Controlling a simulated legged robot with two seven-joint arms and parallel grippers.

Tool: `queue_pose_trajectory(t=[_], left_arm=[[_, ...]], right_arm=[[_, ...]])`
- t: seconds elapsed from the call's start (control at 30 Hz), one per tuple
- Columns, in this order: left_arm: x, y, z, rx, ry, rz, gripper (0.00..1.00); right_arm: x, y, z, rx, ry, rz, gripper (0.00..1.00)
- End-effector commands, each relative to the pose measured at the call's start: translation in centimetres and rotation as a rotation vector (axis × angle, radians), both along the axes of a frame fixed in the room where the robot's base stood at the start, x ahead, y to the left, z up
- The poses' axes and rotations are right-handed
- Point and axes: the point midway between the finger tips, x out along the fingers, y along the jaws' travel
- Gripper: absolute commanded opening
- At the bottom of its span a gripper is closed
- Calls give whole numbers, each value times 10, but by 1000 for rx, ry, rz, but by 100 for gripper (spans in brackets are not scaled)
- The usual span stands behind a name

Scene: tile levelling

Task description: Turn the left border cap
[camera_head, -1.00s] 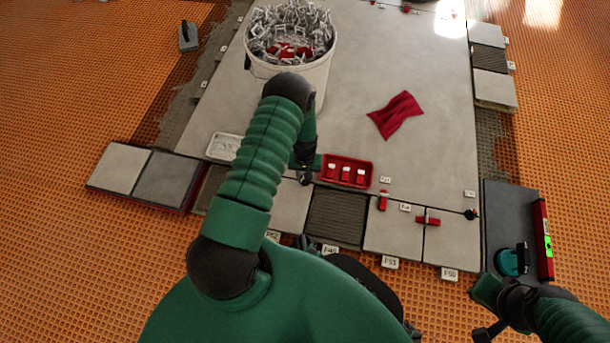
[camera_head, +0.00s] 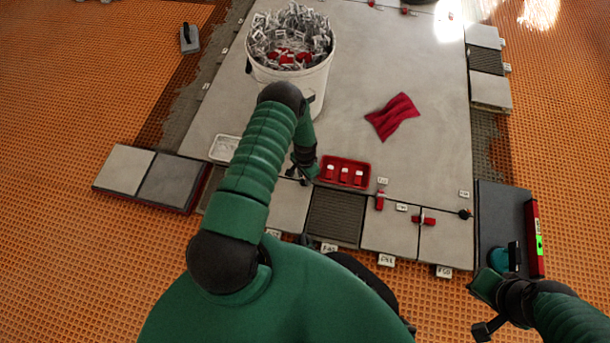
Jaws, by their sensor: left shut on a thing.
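My left gripper (camera_head: 297,175) is shut at the seam between the large slab and the front row of tiles, left of the red tray. What it grips is mostly hidden by its dark fingers; by its place it looks like the left border cap. A similar small dark cap (camera_head: 465,213) sits at the right end of the same seam.
A white bucket (camera_head: 318,82) full of clips stands on the slab behind my left arm. A red tray (camera_head: 345,172) with several pieces lies beside the left gripper. A red cloth (camera_head: 393,117) lies on the slab. A red level (camera_head: 535,240) lies on the dark board (camera_head: 492,205).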

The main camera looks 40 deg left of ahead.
Motion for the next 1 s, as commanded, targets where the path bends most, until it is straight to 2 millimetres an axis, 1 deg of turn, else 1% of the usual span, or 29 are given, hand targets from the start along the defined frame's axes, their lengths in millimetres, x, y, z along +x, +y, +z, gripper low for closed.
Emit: queue_pose_trajectory(t=[0.03, 0.2, 0.6, 0.8, 1.0], left_arm=[[0, 0, 1, -1, 1, -41, 0], [-1, -1, 1, -1, 1, -202, 0], [-1, -1, 0, -1, 0, -575, 0], [-1, 0, 0, 0, 0, -725, 0], [-1, -1, 0, -1, -1, -832, 0]], right_arm=[[0, 0, 3, 0, 0, 0, 0], [0, 0, 7, 0, 0, 0, 0], [0, 0, 12, 0, 0, 0, 0], [0, 0, 13, 0, 0, 0, 0], [0, 0, 13, 0, 0, 0, 0]])
